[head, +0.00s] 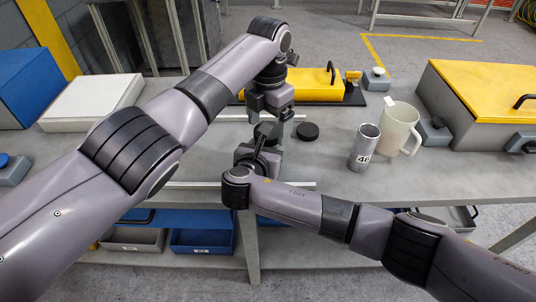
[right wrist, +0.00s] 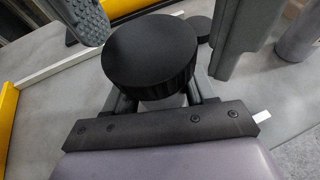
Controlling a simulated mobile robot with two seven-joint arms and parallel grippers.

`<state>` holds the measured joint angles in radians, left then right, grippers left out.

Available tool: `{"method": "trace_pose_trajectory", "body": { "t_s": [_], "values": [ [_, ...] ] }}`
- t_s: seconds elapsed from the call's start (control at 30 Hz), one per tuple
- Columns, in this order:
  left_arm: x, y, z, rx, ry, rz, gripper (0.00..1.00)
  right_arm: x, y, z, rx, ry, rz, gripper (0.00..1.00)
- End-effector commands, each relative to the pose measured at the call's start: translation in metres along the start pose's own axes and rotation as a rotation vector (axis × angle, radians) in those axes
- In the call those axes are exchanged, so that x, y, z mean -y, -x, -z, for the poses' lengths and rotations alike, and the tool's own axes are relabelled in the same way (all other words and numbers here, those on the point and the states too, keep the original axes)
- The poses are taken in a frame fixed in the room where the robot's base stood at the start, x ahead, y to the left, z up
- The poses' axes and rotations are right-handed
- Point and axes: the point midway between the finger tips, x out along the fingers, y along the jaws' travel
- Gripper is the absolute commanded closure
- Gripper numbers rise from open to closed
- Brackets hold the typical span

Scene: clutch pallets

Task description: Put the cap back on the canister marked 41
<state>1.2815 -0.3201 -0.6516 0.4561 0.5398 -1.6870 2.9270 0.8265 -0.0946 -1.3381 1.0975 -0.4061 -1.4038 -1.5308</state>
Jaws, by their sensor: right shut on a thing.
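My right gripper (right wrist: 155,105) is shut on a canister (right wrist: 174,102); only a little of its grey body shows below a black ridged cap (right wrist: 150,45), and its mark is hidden. The cap sits over the top of the canister; I cannot tell whether it is fully seated. My left gripper (head: 272,114) comes from above, its fingers apart on either side of the cap. In the head view my right gripper (head: 262,150) hides the canister. A second black cap (head: 307,131) lies flat on the table. Another grey canister (head: 364,155), whose label reads 46, stands uncapped at the right.
A cream mug (head: 400,125) stands beside the canister marked 46. Yellow boxes (head: 315,83) are at the back and right. A white box (head: 92,103) is at the left. The table (head: 325,165) is clear between the loose cap and its front edge.

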Motion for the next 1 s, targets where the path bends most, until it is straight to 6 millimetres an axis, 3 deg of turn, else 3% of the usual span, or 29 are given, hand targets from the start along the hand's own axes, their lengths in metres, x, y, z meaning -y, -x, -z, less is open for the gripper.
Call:
{"method": "trace_pose_trajectory", "body": {
  "t_s": [0.13, 0.43, 0.6, 0.77, 1.0],
  "values": [
    [0.0006, -0.0096, 0.0, 0.0, -0.001, 0.001, 0.13, -0.0005, 0.0003, 0.0004, -0.001, 0.0, -0.002, 1.0],
    [0.0006, -0.011, -0.0002, 0.001, -0.001, 0.001, 0.13, -0.0004, 0.0002, 0.0003, -0.001, 0.0, -0.002, 1.0],
    [0.0006, -0.0108, -0.0002, 0.001, -0.001, 0.001, 0.68, -0.0004, 0.0001, 0.0003, -0.001, 0.0, -0.001, 1.0],
    [0.001, -0.0108, -0.0002, 0.001, -0.03, 0.002, 0.7, -0.0004, 0.0001, 0.0002, -0.001, 0.0, -0.002, 1.0],
    [0.0018, -0.0109, 0.0, 0.0, -0.243, 0.003, 0.7, -0.0003, 0.0, 0.0001, 0.0, 0.0, -0.002, 1.0]
  ]
}}
